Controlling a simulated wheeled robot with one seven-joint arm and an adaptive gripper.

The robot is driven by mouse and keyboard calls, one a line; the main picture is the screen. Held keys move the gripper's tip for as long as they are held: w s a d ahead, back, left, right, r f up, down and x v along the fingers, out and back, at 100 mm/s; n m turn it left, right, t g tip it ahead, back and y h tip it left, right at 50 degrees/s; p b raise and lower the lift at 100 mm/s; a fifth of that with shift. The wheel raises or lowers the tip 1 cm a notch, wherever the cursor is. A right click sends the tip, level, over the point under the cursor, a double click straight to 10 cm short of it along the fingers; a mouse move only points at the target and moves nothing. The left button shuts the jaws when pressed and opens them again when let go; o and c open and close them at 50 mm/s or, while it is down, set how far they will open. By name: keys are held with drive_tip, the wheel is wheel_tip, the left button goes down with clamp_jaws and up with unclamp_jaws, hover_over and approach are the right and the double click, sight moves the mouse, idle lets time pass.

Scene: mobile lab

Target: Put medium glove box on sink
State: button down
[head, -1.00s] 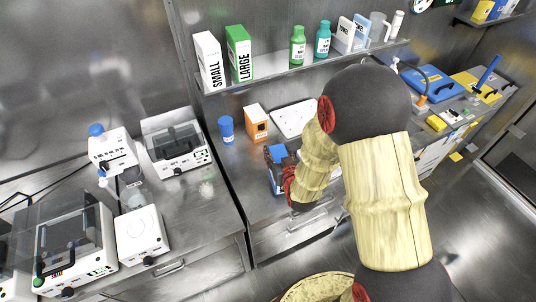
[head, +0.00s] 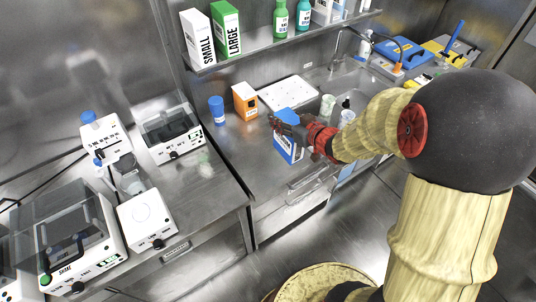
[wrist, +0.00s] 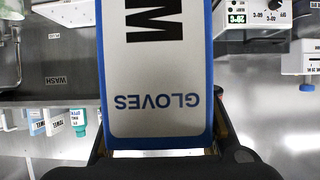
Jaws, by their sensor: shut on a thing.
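The medium glove box (head: 287,148) is blue and white. In the wrist view it (wrist: 155,90) fills the middle, upside down, with "M" and "GLOVES" on its face. My gripper (head: 290,126) is shut on it, near the front edge of the counter. The fingers are partly hidden behind the box in the wrist view. The sink (head: 352,78) is a metal basin in the counter beyond and to the right of the box, below a faucet. My arm hides part of the counter in front of it.
A white board (head: 288,93), an orange box (head: 245,101) and a blue-capped bottle (head: 217,110) stand on the counter. Clear cups (head: 327,105) stand near my arm. A shelf (head: 290,43) with boxes and bottles hangs above. Lab devices (head: 170,131) fill the left bench.

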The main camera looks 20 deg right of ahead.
drive_tip(key=shift+s+d+r, duration=0.2)
drive_tip(key=shift+d+r, duration=0.05)
drive_tip(key=shift+d, duration=0.3)
drive_tip(key=w+a+f+b, duration=0.7)
drive_tip(key=w+a+f, duration=0.1)
drive_tip(key=w+f, duration=0.3)
drive_tip(key=shift+f+b, duration=0.35)
drive_tip(key=shift+f, duration=0.5)
drive_tip(key=shift+w+f, duration=0.1)
drive_tip(key=shift+f, duration=0.15)
drive_tip(key=c, duration=1)
unclamp_jaws()
